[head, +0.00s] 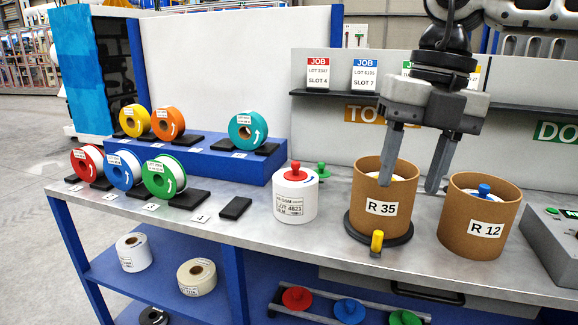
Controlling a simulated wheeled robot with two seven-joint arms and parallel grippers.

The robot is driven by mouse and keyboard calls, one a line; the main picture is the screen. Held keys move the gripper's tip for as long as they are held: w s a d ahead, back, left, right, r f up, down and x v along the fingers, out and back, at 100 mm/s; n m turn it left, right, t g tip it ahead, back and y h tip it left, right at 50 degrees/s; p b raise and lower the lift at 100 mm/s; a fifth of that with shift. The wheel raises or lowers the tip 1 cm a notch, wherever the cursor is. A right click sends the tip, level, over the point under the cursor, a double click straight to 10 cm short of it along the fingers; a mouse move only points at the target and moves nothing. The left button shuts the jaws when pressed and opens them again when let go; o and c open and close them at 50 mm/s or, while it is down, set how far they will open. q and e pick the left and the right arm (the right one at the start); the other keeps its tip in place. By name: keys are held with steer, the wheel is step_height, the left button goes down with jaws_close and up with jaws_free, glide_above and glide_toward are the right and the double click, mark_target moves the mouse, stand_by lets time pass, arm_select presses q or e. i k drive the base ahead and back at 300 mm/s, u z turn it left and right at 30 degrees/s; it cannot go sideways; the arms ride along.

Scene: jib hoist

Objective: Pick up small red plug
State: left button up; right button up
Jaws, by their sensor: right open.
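A small red plug (295,169) sits upright on top of a white labelled roll (295,206) near the middle of the bench. A larger-looking red disc with a knob (297,298) lies on a rack on the lower shelf. My right gripper (407,186) points down with its two fingers apart and nothing visible between them. It is to the right of the small red plug, in front of or over the brown R 35 tub (380,224); the exact depth is hard to tell. My left gripper is not in view.
The R 12 tub (479,229), with a blue plug (484,190), stands at the right. Coloured spools fill the left and the blue riser (215,165). A yellow-topped clamp (376,241) is at the R 35 base.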

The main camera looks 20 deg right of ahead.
mark_target(295, 175)
steer(key=i, duration=1.3)
